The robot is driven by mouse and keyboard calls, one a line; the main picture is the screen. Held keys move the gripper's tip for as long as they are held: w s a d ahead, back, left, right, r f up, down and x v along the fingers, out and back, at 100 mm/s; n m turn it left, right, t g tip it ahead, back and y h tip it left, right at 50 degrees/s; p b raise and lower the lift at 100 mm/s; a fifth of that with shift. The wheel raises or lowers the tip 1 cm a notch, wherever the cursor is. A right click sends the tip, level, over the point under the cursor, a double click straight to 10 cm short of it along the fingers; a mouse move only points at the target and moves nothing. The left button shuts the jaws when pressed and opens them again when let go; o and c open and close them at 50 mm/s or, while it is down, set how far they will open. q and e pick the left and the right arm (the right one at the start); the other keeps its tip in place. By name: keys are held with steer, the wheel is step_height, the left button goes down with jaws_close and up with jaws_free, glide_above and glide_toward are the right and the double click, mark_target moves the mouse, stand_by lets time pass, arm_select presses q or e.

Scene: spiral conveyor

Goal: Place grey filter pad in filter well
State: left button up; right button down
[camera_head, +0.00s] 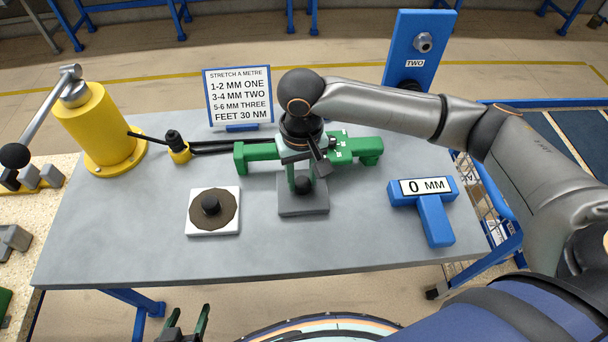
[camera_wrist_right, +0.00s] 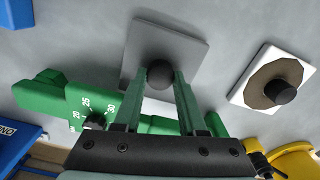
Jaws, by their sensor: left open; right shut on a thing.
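The grey filter pad is a flat grey square (camera_head: 302,207) with a round black knob, at the middle front of the table. My right gripper (camera_head: 303,184) comes down over it from above, its green fingers shut on the knob. In the right wrist view the gripper (camera_wrist_right: 161,82) has the knob between its fingers and the grey square (camera_wrist_right: 190,38) beyond them. I cannot tell whether the pad touches the table. My left gripper (camera_head: 189,312) is open and empty at the bottom edge, off the table's front. I cannot make out which thing is the filter well.
A white square with a brown disc and black knob (camera_head: 229,221) lies left of the pad. A green gauge (camera_head: 345,149) stands behind my right gripper. A blue "0 MM" block (camera_head: 435,222) is at right, a yellow cylinder (camera_head: 97,125) at left. The table's front left is clear.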

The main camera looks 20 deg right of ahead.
steer(key=shift+a, duration=0.1)
steer(key=shift+c, duration=2.4)
jaws_free()
steer(key=shift+f, duration=0.1)
